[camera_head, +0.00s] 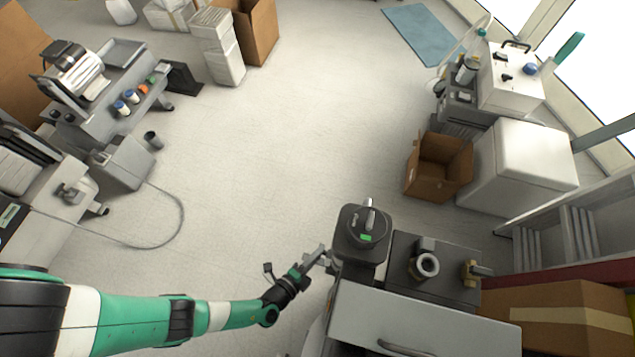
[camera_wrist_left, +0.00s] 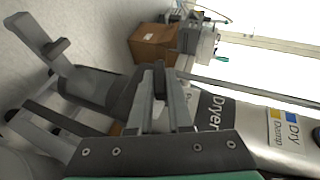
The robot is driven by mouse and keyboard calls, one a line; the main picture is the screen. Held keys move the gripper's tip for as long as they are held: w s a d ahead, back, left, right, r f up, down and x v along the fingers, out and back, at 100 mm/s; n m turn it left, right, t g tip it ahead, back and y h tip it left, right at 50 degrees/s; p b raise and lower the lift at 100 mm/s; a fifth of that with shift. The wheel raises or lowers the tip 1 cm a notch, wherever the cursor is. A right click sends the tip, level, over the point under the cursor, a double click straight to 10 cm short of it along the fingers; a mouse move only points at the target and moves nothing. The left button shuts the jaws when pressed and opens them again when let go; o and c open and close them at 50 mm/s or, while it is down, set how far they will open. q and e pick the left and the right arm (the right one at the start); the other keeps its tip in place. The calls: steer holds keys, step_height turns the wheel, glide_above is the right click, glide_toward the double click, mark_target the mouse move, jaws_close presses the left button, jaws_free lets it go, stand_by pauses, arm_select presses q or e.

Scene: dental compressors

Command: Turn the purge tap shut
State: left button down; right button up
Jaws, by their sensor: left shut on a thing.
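My left gripper (camera_head: 326,256) reaches in from the left to the side of the dryer, just below its dark head (camera_head: 360,238). In the left wrist view its fingers (camera_wrist_left: 158,106) are closed around a small dark and grey part, which I take to be the purge tap (camera_wrist_left: 156,76). Most of that part is hidden by the fingers, so its angle is hard to tell. The silver dryer body (camera_wrist_left: 245,112) carries a "Dryer" label and a Dry/Damp sticker. A grey lever (camera_head: 369,214) stands on the dryer's head. My right gripper is not in view.
A dark block with a round port (camera_head: 428,265) and a brass fitting (camera_head: 471,272) stands right of the dryer, behind a grey cabinet (camera_head: 420,322). An open cardboard box (camera_head: 440,165) is beyond. A bench with a motor (camera_head: 75,72) is at upper left. The middle floor is clear.

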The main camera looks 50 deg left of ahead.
arm_select(q)
steer(key=shift+f, duration=0.1)
stand_by(0.6)
steer(key=c, duration=0.8)
jaws_free()
steer(key=shift+a, duration=0.1)
steer(key=shift+c, duration=0.2)
steer(key=shift+t, duration=0.3)
